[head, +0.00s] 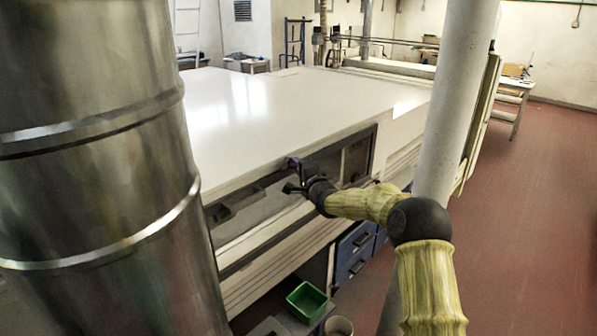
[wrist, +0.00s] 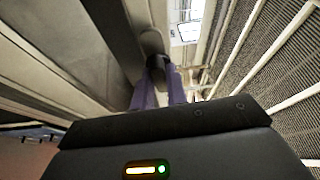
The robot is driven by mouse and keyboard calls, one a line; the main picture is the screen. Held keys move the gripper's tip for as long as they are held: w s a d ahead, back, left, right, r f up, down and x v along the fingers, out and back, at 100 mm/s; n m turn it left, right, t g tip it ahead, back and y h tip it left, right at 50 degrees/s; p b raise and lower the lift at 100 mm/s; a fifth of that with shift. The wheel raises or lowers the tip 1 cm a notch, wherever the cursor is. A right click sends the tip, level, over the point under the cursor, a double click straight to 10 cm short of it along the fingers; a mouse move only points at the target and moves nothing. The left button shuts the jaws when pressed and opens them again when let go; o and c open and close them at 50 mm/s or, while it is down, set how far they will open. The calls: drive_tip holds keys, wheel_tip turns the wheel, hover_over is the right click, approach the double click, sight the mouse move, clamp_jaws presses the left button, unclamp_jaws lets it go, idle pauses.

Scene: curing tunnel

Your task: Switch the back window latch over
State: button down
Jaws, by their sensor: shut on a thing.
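The curing tunnel (head: 290,100) is a long white-topped machine with a window (head: 265,212) in its near side. My gripper (head: 292,175) is at the window's upper edge, at the end of my yellow-sleeved arm. In the wrist view, the two purple fingers of my gripper (wrist: 159,88) are closed around a small dark piece, the latch (wrist: 156,62), against a pale rounded mount. The fingers hide most of the latch, so I cannot tell which way it is turned. In the head view the latch is too small and covered to make out.
A large shiny metal duct (head: 95,170) fills the left, and a pale post (head: 455,100) stands close to my arm on the right. Below the tunnel are blue drawers (head: 355,250) and a green bin (head: 306,301). Red floor (head: 540,200) is clear at right.

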drive_tip(key=shift+w+d+f+n+g+y+b, duration=0.15)
drive_tip(key=shift+n+g+y+b, duration=0.2)
drive_tip(key=shift+n+y+b, duration=2.3)
drive_tip(key=shift+w+f+n+g+y+b, duration=0.3)
drive_tip(key=shift+n+b, duration=0.9)
drive_tip(key=shift+n, duration=3.35)
drive_tip(key=shift+s+d+n+g+y+b, duration=0.15)
drive_tip(key=shift+n+g+y+b, duration=0.3)
drive_tip(key=shift+n+y+b, duration=2.15)
drive_tip(key=n+h+p, duration=0.1)
drive_tip(key=n+h, duration=0.1)
drive_tip(key=shift+a+h, duration=0.1)
drive_tip(key=shift+h, duration=0.25)
drive_tip(key=c, duration=1.4)
unclamp_jaws()
drive_tip(key=shift+r, duration=0.1)
drive_tip(key=shift+s, duration=0.1)
